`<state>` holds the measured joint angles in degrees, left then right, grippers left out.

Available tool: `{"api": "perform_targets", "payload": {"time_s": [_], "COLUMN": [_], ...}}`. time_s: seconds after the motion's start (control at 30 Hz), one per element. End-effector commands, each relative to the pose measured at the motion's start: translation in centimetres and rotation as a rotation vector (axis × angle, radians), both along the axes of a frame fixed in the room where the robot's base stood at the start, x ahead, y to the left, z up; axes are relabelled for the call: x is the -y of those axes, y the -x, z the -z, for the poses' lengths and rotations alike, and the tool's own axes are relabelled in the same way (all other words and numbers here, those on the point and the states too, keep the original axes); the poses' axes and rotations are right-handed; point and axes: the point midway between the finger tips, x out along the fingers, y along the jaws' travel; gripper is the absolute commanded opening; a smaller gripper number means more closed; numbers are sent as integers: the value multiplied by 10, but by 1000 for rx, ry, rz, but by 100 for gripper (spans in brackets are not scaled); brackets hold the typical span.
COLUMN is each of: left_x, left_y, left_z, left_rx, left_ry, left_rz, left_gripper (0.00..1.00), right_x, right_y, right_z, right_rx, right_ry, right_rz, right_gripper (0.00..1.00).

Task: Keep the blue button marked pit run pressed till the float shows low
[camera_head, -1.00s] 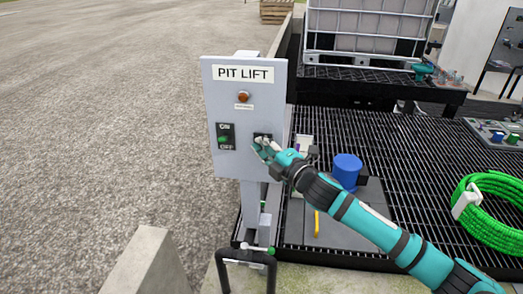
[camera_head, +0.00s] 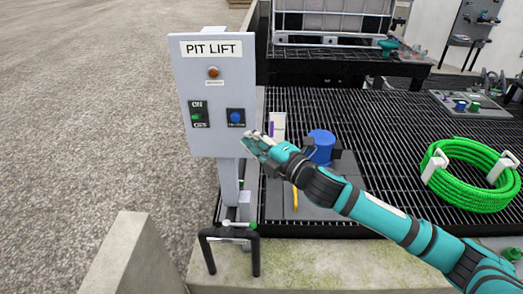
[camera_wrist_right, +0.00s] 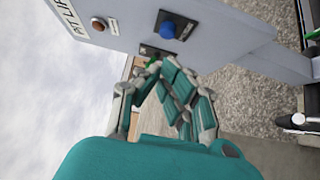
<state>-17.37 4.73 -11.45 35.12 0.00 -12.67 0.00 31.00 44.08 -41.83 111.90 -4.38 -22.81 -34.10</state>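The blue button (camera_head: 236,117) sits on a dark plate at the lower right of the grey PIT LIFT panel (camera_head: 212,141). Its small label is too small to read. It also shows in the right wrist view (camera_wrist_right: 168,29), uncovered. My right gripper (camera_head: 250,138) is just right of and below the button, apart from it. In the right wrist view its fingers (camera_wrist_right: 155,68) point towards the panel with nothing seen between them; how far they are closed is unclear. No float gauge can be made out. My left gripper is not in view.
The panel also carries an ON/OFF switch (camera_head: 199,114) and an amber lamp (camera_head: 213,72). A blue pump-like unit (camera_head: 322,146) stands on the black grating behind my arm. A coiled green hose (camera_head: 472,190) lies at right. A concrete block (camera_head: 135,262) stands at front left.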

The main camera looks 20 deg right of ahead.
Motion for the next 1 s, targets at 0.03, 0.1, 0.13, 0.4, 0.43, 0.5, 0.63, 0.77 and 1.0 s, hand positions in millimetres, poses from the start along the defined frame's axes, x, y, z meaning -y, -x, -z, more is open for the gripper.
{"api": "perform_targets", "payload": {"time_s": [0.03, 0.1, 0.13, 0.4, 0.43, 0.5, 0.63, 0.77, 1.0], "left_x": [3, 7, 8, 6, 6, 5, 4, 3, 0], "left_y": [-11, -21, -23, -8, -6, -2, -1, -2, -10], "left_z": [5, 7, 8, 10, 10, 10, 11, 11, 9], "left_rx": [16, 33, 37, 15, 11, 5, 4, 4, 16], "left_ry": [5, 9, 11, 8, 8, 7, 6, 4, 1], "left_rz": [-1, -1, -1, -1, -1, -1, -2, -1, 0], "left_gripper": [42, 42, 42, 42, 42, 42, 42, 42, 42], "right_x": [4, 8, 10, 14, 14, 14, 14, 13, 24], "right_y": [9, 17, 20, 29, 30, 29, 29, 29, 28], "right_z": [3, 3, 2, -1, -1, -1, -1, -1, 1], "right_rx": [1, 0, 1, 1, 1, 1, 1, 1, -6], "right_ry": [2, 2, 2, 0, 0, 0, 0, 0, -3], "right_rz": [-2, -1, -1, -2, -2, -2, -2, -2, 23], "right_gripper": [0, 0, 0, 0, 0, 0, 0, 0, 0]}}
